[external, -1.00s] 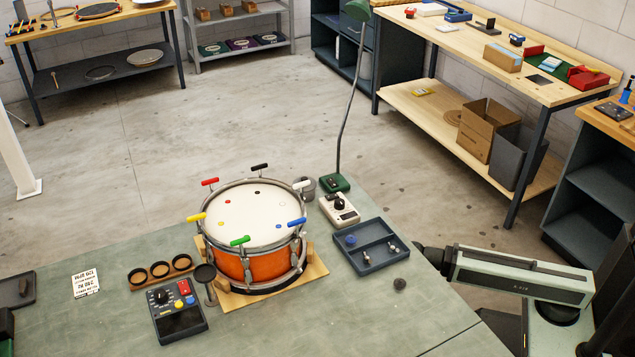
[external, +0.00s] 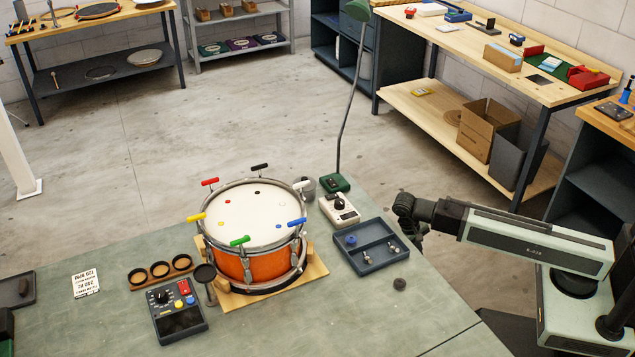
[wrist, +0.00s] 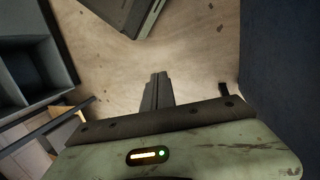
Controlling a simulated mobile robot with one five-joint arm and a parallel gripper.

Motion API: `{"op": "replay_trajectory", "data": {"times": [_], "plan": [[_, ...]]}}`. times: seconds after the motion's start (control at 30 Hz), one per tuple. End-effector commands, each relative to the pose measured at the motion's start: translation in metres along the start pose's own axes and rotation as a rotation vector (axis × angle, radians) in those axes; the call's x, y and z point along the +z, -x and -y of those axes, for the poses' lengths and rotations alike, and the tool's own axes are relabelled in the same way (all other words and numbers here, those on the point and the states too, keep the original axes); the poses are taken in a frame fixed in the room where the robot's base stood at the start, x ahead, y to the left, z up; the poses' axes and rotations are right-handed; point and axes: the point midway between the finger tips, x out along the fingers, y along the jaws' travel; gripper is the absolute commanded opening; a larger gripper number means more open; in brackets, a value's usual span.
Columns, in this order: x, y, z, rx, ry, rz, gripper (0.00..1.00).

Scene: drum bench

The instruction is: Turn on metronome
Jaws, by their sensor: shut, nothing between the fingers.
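A black control box (external: 178,312) with a dial, coloured buttons and a dark display lies on the bench left of the drum. A small white box (external: 339,210) with a black knob stands right of the drum. I cannot tell for certain which of them is the metronome. My gripper (wrist: 157,80) is shut and empty in the wrist view, with floor behind it. In the external view my arm's end is right of the blue-grey tray, beyond the bench edge, far from the black box and nearer the white one. The fingers are hard to make out there.
An orange drum (external: 253,235) with coloured handles stands mid-bench on a wooden board. The blue-grey tray (external: 378,266) holds small parts. A green-based lamp (external: 335,182) rises behind the white box. The front right bench top is clear.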

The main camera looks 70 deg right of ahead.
Motion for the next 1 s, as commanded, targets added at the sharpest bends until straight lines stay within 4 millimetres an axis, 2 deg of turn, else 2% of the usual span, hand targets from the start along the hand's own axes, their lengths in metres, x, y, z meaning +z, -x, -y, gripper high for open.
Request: {"op": "replay_trajectory", "data": {"times": [0.03, 0.43, 0.57, 0.67, 0.77, 0.9, 1.0], "plan": [[-0.002, 0.036, -0.008, -0.004, -0.013, 0.003, 0.00], [-0.021, 0.179, -0.021, -0.094, -0.029, 0.007, 0.00], [-0.031, 0.230, -0.018, -0.133, -0.030, 0.001, 0.00], [-0.045, 0.272, -0.007, -0.173, -0.027, -0.013, 0.00], [-0.063, 0.318, 0.013, -0.223, -0.022, -0.036, 0.00], [-0.089, 0.384, 0.050, -0.304, -0.013, -0.073, 0.00], [-0.103, 0.423, 0.074, -0.357, -0.011, -0.095, 0.00]]}}
